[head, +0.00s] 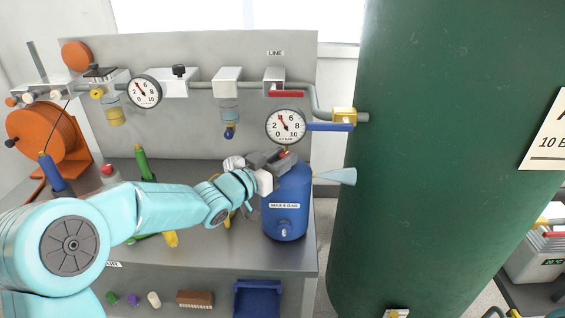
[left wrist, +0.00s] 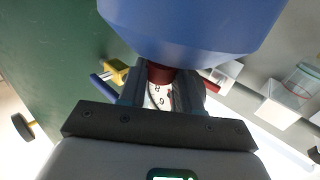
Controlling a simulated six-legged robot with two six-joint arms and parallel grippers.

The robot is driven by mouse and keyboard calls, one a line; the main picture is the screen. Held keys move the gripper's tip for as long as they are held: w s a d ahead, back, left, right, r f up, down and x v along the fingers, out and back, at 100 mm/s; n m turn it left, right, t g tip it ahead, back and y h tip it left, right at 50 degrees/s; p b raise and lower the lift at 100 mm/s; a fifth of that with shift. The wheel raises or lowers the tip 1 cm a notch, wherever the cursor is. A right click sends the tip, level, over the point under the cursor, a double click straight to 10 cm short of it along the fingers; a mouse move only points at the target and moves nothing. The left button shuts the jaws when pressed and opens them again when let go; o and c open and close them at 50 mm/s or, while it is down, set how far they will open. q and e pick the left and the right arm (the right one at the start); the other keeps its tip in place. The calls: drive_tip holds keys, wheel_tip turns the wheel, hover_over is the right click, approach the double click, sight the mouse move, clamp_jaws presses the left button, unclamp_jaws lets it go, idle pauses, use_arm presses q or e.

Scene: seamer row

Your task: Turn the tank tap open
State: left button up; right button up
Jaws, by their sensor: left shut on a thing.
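A small blue tank (head: 287,205) stands on the bench's right end, with a round gauge (head: 286,127) above it. A red tap part (head: 284,155) sits at its top, mostly hidden by my fingers in the head view. My left gripper (head: 277,160) reaches in from the left and is shut on this red part. In the left wrist view the dark red part (left wrist: 160,73) is between the fingers, against the blue tank (left wrist: 185,25). How far the tap is turned cannot be told. My right gripper is not in view.
A large green tank (head: 430,160) stands close on the right, with a yellow valve (head: 344,115) and its blue lever (head: 330,127). A red line lever (head: 286,94) is on the back panel (head: 200,60). A pale blue cone (head: 337,177) sticks out right of the blue tank.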

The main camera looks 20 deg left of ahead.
use_arm(q)
drive_tip(key=m+g+h+p, duration=0.1)
drive_tip(key=h+p, duration=0.1)
drive_tip(key=m+g+h+p, duration=0.2)
drive_tip(key=p, duration=0.1)
drive_tip(key=m+g+h+p, duration=0.2)
drive_tip(key=p, duration=0.1)
drive_tip(key=shift+w+a+r+h, duration=0.3)
drive_tip(key=shift+a, duration=0.1)
drive_tip(key=shift+f+m+g+h+p, duration=0.1)
drive_tip(key=shift+m+g+h+p, duration=0.3)
drive_tip(key=shift+m+g+p, duration=0.15)
drive_tip(key=shift+w+f+m+g+h, duration=0.15)
drive_tip(key=shift+m+g+h, duration=0.35)
drive_tip(key=shift+m+g, duration=0.35)
drive_tip(key=shift+m+g+h+p, duration=0.35)
drive_tip(key=shift+m+g+h, duration=0.3)
drive_tip(key=shift+g, duration=0.55)
drive_tip(key=shift+m+g, duration=0.35)
drive_tip(key=shift+g, duration=0.15)
drive_tip(key=o, duration=1)
drive_tip(key=shift+o, duration=0.2)
